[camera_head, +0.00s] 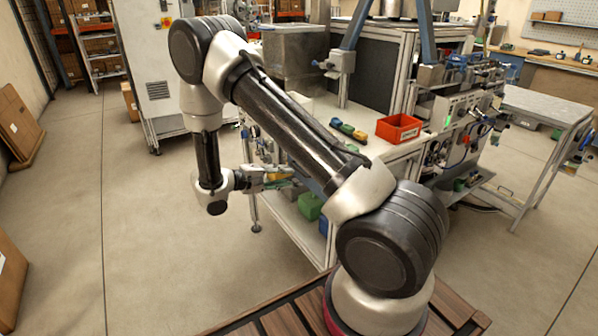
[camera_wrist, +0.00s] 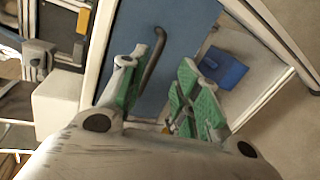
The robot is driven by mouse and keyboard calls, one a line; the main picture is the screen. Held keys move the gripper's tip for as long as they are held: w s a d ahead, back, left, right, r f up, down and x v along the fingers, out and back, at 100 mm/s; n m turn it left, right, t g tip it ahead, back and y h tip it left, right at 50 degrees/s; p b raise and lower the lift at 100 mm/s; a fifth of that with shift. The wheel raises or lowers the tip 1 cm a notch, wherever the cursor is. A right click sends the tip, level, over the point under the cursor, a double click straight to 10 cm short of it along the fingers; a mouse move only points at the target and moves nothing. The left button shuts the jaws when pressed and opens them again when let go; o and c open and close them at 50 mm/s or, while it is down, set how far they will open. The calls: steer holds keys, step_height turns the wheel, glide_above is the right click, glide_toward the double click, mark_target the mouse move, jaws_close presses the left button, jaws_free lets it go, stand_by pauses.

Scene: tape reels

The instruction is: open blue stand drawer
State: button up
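A blue panel (camera_wrist: 180,22), which looks like the blue stand drawer's front, fills the upper middle of the wrist view. A dark, slightly bent bar handle (camera_wrist: 153,58) is on it. My gripper (camera_wrist: 158,68) has its green-padded fingers spread apart with nothing held. In the picture the handle lies between the fingertips, nearer the left one; I cannot tell whether it touches. In the head view my gripper (camera_head: 280,177) is at the near left side of the workbench, and my arm hides most of the drawer area there.
A white-framed workbench (camera_head: 412,148) carries a red bin (camera_head: 398,128) and small coloured parts. A green box (camera_head: 310,206) shows below the bench top. A blue bin (camera_wrist: 222,68) lies right of the panel in the wrist view.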

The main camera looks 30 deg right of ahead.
steer(key=shift+m+t, duration=0.4)
steer(key=shift+m, duration=0.2)
steer(key=x, duration=0.2)
steer(key=w+x, duration=0.1)
steer(key=x, duration=0.4)
steer(key=shift+w+d+r, duration=0.2)
steer(key=shift+w+r, duration=0.05)
steer(key=shift+r, duration=0.05)
jaws_close()
